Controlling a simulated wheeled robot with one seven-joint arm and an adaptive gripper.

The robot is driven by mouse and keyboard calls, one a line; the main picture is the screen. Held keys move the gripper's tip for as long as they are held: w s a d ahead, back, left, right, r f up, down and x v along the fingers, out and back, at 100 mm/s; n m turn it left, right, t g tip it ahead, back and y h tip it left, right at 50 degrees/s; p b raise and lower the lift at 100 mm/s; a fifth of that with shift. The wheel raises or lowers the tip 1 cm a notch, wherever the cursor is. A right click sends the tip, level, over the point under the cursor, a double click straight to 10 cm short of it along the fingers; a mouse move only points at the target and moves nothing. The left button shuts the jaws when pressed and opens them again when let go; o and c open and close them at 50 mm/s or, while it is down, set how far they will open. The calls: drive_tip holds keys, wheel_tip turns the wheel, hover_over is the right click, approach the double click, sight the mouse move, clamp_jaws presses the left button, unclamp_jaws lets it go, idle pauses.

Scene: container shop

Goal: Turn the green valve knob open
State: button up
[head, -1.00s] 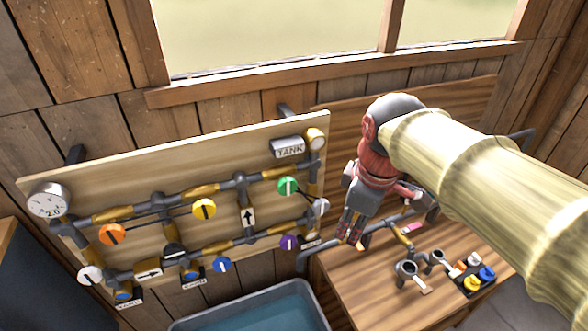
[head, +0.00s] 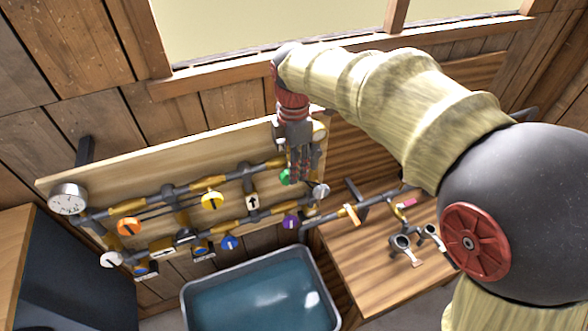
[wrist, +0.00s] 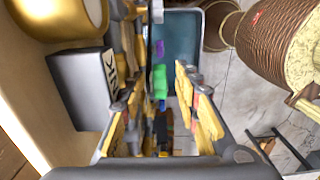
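In the wrist view the green knob (wrist: 160,84) shows in the gap between the two spread fingers. The fingers are open, and I see no clear contact with the knob. The direction of the knob's white mark cannot be read now.
The board also holds a yellow knob (head: 212,200), an orange knob (head: 128,226), a purple knob (head: 290,222), a blue knob (head: 229,243) and a gauge (head: 67,199). A water tub (head: 187,291) stands below. The TANK box (wrist: 82,88) is close beside my gripper.

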drive_tip(key=shift+f, duration=1.2)
drive_tip(key=shift+c, duration=1)
clamp_jaws()
